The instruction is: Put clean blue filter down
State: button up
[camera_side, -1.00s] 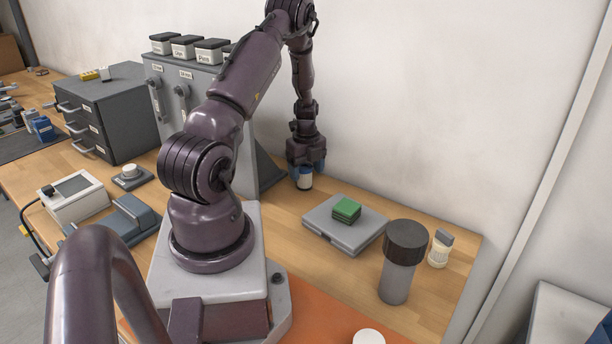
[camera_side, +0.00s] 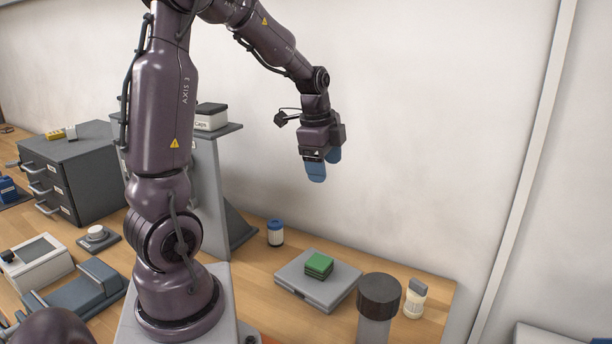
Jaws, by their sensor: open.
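The filter (camera_side: 275,233), a small white cylinder with a blue top and a dark band, stands upright on the wooden bench (camera_side: 245,270) near the wall. It is left of the grey flat case. My gripper (camera_side: 324,170), with blue fingertips, is open and empty. It hangs well above the bench, up and to the right of the filter, apart from it.
A grey case (camera_side: 297,279) with a green block (camera_side: 319,264) on it lies right of the filter. A dark-capped cylinder (camera_side: 379,300) and a small white bottle (camera_side: 414,299) stand farther right. A grey panel (camera_side: 208,165) stands to the left.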

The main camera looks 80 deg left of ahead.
jog(key=s+d+r+n+t, duration=0.1)
jog(key=s+d+r+n, duration=0.1)
jog(key=d, duration=0.5)
jog(key=s+d+r+n+t, duration=0.1)
jog(key=s+d+r+n, duration=0.2)
jog(key=d, duration=0.4)
jog(key=s+d+r+n+t, duration=0.1)
jog(key=s+d+r+n, duration=0.2)
jog(key=d, duration=0.4)
jog(key=shift+s+d+t+h, duration=0.3)
jog(key=shift+s+d+h, duration=0.05)
jog(key=shift+s+h, duration=0.05)
